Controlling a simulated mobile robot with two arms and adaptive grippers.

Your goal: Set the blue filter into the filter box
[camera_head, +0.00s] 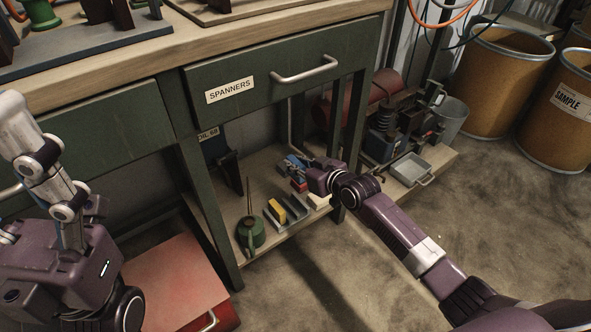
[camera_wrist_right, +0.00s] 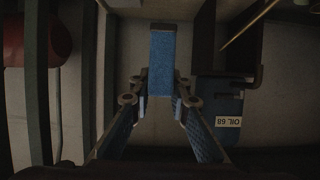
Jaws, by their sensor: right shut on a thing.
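In the head view, my right gripper (camera_head: 303,172) reaches over the lower shelf under the bench. Only a bit of blue (camera_head: 292,162) shows at its fingers there. A grey open box (camera_head: 297,219) holding a yellow block stands on the shelf, nearer the front edge. I cannot tell for sure that it is the filter box. My left gripper is not in view.
A green oil can (camera_head: 250,235) stands on the shelf (camera_head: 272,178) beside the grey box. A dark blue can labelled OIL 68 (camera_wrist_right: 218,103) stands further back. The bench leg (camera_head: 357,135) rises close to my right wrist. A red chest (camera_head: 180,285) is on the floor.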

